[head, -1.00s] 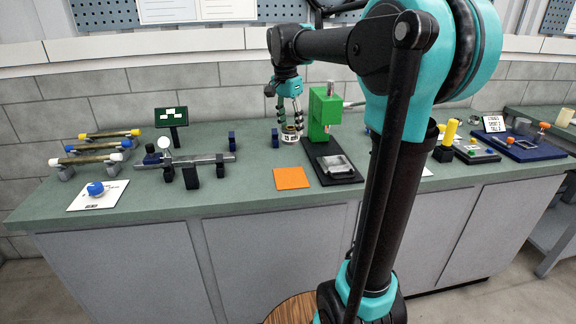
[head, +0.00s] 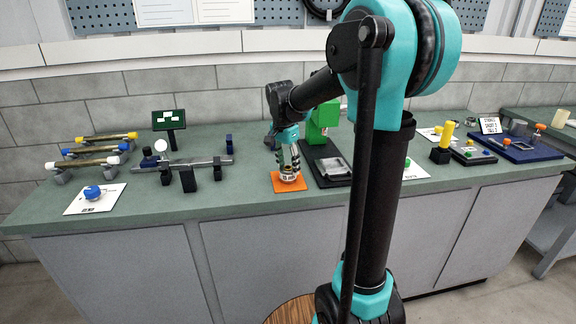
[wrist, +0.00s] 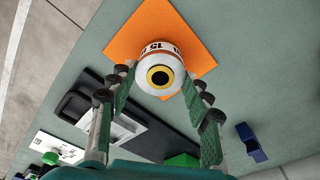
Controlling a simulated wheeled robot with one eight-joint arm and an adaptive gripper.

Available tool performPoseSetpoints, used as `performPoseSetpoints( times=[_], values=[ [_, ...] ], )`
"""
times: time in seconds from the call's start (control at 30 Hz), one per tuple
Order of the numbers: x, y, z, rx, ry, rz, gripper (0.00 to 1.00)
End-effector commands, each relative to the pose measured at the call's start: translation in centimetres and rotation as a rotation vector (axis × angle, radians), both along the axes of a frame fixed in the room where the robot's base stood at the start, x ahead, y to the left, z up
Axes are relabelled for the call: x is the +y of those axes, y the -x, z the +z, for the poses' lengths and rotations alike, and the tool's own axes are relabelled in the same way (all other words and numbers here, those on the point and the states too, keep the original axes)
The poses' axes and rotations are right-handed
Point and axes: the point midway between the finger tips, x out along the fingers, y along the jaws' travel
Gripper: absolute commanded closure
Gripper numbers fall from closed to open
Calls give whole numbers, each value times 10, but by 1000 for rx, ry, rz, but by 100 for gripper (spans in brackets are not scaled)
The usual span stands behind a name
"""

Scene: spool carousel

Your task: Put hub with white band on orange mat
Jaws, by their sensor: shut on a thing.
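The hub with the white band (wrist: 158,72) is between my gripper's fingertips, its yellow ring and dark centre facing the wrist camera. In the head view the hub (head: 288,176) is low over the orange mat (head: 276,187), inside its outline. The orange mat also shows behind the hub in the wrist view (wrist: 190,30). My gripper (head: 288,170) points down and is shut on the hub. I cannot tell whether the hub's underside touches the mat.
A green press (head: 322,118) on a dark base stands just right of the mat. A steel bar on dark blocks (head: 187,180) lies to the left. A white card with a blue knob (head: 94,194) is farther left. The bench front edge is close to the mat.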

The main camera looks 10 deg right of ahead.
Motion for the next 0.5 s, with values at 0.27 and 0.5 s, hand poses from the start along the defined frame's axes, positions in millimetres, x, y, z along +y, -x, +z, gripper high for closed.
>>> performPoseSetpoints(
  times=[0.27,0.5],
  values=[
    [0,0,0,0,0,0,100],
    [0,0,-3,0,0,0,32]
  ],
)
